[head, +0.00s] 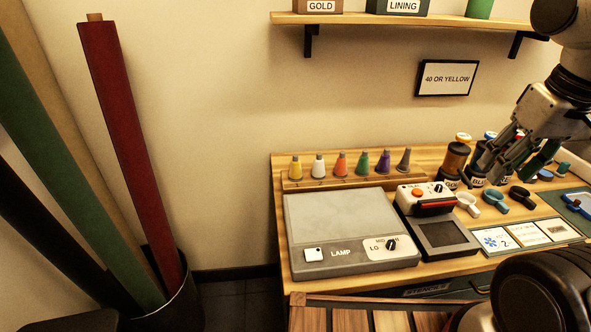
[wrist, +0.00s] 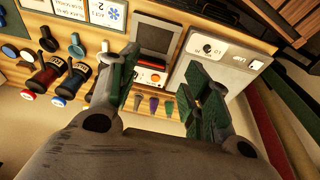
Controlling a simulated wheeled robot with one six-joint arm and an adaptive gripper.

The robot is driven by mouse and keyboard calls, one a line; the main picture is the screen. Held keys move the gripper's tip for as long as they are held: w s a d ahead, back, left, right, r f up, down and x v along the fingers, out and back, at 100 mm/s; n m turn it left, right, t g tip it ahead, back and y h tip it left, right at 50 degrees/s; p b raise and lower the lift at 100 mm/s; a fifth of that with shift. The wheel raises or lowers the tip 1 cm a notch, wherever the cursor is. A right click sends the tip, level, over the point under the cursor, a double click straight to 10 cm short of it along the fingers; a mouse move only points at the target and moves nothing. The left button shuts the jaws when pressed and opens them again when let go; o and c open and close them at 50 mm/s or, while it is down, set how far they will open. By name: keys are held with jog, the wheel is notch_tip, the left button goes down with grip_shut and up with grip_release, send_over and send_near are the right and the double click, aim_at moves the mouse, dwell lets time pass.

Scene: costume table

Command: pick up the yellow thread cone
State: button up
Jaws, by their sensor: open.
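The yellow thread cone (head: 295,168) stands upright at the left end of a row of cones on a wooden rack (head: 340,178) along the back of the table, in the head view. White, orange, green, purple and grey cones stand to its right. My gripper (head: 507,168) is open and empty, at the right of the head view, well to the right of the yellow cone. In the wrist view my gripper (wrist: 160,75) has its fingers spread. Grey, purple and green cones show between them; I cannot make out the yellow cone there.
A grey lamp box (head: 350,230) lies in front of the cones. A device with an orange button (head: 418,196), several dark spools (head: 455,160) and small round-headed handles (head: 495,200) are to the right. A shelf (head: 400,20) hangs above; fabric rolls (head: 130,140) stand at left.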

jog(key=w+a+f+n+g, duration=0.2)
jog(key=w+a+f+n, duration=0.3)
jog(key=w+a, duration=0.65)
jog(key=t+y, duration=0.2)
jog(key=t, duration=0.1)
send_over(296, 156)
jog(key=s+d, duration=0.1)
jog(key=s, duration=0.2)
notch_tip(296, 156, down, 6)
jog(key=shift+m, duration=0.5)
jog(key=x, duration=0.3)
jog(key=w+x, duration=0.1)
jog(key=x, duration=0.3)
jog(key=shift+w+d+f, duration=0.1)
jog(key=shift+d+f, duration=0.05)
jog(key=shift+f, duration=0.15)
jog(key=c, duration=0.9)
